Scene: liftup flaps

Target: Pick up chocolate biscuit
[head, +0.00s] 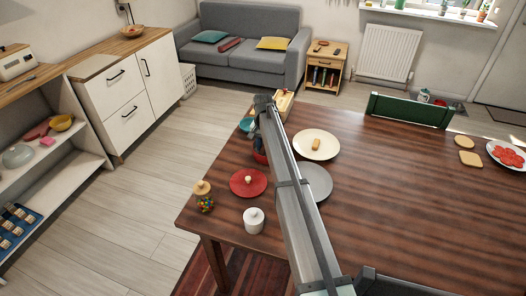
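I cannot pick out a chocolate biscuit for certain. A small golden-brown oblong piece (316,144) lies on a cream plate (330,154) on the dark wooden table, right of my arm; it is too small to identify. My arm reaches from the bottom of the view up to the table's far left edge. I cannot make out my gripper's fingers; the arm's far end hides what is below it.
A red plate (248,190) with a small item, a white lidded pot (254,221) and a jar of colourful sweets (205,203) stand left of my arm. A grey plate (314,187) is partly behind it. A green chair back (408,110) stands at the far edge. The table's right middle is clear.

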